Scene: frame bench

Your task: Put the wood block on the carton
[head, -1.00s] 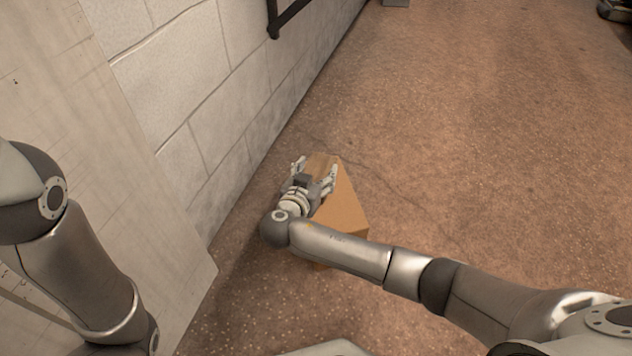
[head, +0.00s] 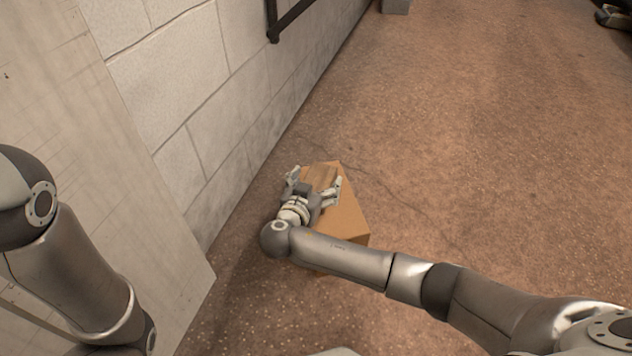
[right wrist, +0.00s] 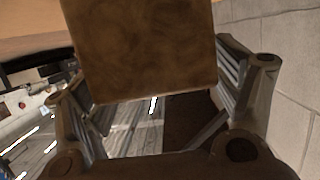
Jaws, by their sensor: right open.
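The wood block (head: 319,177) lies on the far end of the top of the tan carton (head: 346,218), which stands on the floor by the wall. My right gripper (head: 315,184) is open, with one finger on each side of the block. In the right wrist view the block's brown face (right wrist: 145,45) fills the upper middle between the spread fingers, with a gap showing on the right side. My right forearm hides part of the carton's near side. My left gripper is out of view; only part of my left arm shows.
A pale block wall (head: 185,80) runs close along the left of the carton, with a dark rail (head: 290,20) on it. A pale panel (head: 90,130) stands at the left. The brown floor (head: 480,150) to the right is clear.

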